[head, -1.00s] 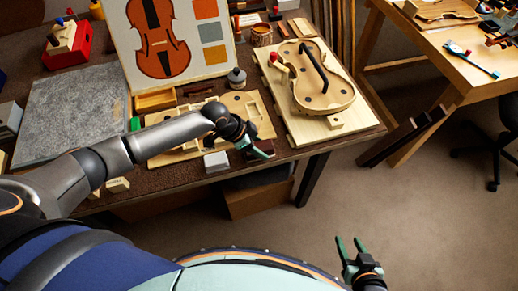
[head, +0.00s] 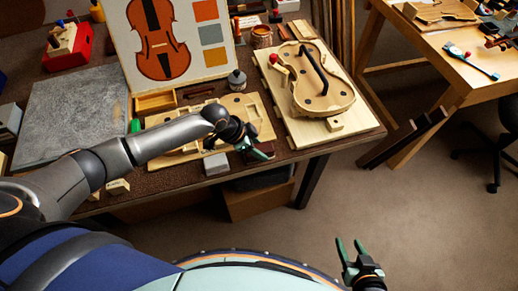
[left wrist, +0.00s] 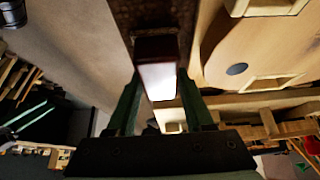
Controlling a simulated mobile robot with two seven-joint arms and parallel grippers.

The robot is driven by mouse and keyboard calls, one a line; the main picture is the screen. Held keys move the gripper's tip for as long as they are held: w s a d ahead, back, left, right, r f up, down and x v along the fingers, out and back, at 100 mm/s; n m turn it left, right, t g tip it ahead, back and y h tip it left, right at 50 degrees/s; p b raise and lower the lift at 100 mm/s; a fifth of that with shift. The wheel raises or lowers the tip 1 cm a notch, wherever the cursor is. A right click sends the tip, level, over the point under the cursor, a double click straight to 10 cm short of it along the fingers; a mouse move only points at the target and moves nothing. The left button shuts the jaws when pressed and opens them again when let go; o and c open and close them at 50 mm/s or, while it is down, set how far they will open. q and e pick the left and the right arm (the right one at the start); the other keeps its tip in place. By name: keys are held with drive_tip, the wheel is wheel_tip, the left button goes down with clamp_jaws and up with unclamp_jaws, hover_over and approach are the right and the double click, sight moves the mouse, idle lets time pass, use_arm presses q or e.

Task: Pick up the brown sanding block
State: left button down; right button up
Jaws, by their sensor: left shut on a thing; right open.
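The brown sanding block (head: 265,148) is a small dark red-brown block at the front edge of the bench, partly hidden by my left gripper (head: 257,151). In the left wrist view the block (left wrist: 156,47) shows a dark brown end and a bright, glaring face. It sits between the two green fingers of my left gripper (left wrist: 160,88), which are shut on it. I cannot tell whether the block still touches the bench. My right gripper (head: 350,248) is open and empty over the floor at the lower right, away from the bench.
A violin body on a board (head: 370,122) stands to the right. A dark bottle (head: 237,79) stands behind. The floor in front is clear.

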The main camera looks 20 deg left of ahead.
sight(266, 148)
use_arm(q)
drive_tip(key=shift+r, duration=0.5)
drive_tip(key=r, duration=0.2)
drive_tip(key=shift+s+d+r, duration=0.1)
drive_tip(key=shift+s+r, duration=0.1)
drive_tip(key=shift+r, duration=0.2)
drive_tip(key=s+d+r+p, duration=0.1)
drive_tip(key=s+d+r, duration=0.4)
drive_tip(key=s+r, duration=0.4)
drive_tip(key=s, duration=0.3)
drive_tip(key=shift+s+d, duration=0.2)
drive_tip(key=shift+r, duration=0.1)
